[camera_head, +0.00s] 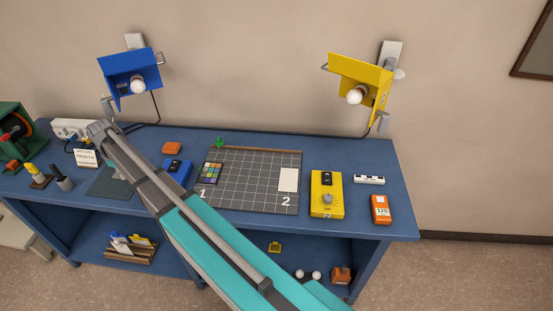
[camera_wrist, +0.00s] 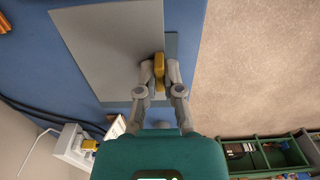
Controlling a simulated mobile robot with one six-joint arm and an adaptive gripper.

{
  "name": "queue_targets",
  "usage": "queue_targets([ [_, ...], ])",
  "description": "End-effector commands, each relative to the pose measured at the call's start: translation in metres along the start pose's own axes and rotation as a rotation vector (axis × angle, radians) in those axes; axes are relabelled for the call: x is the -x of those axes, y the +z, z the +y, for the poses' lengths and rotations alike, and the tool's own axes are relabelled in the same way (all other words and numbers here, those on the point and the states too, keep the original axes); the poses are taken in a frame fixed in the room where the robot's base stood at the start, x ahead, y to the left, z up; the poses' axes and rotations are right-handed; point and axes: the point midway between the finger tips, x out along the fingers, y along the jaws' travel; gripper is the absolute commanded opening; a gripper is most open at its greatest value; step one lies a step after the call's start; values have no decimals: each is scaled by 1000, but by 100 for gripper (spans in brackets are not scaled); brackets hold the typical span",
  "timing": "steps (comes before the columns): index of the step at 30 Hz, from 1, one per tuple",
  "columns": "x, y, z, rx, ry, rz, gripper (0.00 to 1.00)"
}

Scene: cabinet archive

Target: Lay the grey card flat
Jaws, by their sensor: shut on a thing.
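The grey card (camera_wrist: 105,45) is a large light-grey sheet in the wrist view. It is over a darker grey plate (camera_wrist: 172,48), whose edge shows along its side. My gripper (camera_wrist: 159,72) is shut on a yellow tab (camera_wrist: 159,68) at the card's edge. Whether the card touches the plate or is slightly tilted I cannot tell. In the head view a dark grey sheet or plate (camera_head: 110,184) shows at the left of the blue table, partly behind my arm. My gripper is hidden there.
A gridded board (camera_head: 250,182) with a colour chart (camera_head: 212,172) and a white card (camera_head: 288,180) is mid-table. A blue box (camera_head: 178,172) stands beside my arm. A yellow box (camera_head: 327,195) is right. Blue (camera_head: 130,75) and yellow (camera_head: 362,80) lamps overhang the back.

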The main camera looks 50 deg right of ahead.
Motion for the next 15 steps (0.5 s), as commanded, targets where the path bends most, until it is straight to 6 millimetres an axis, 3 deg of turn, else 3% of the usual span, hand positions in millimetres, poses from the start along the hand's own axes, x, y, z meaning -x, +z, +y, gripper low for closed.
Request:
queue_targets([
  [15,76,-2,-2,3,0,0,0],
])
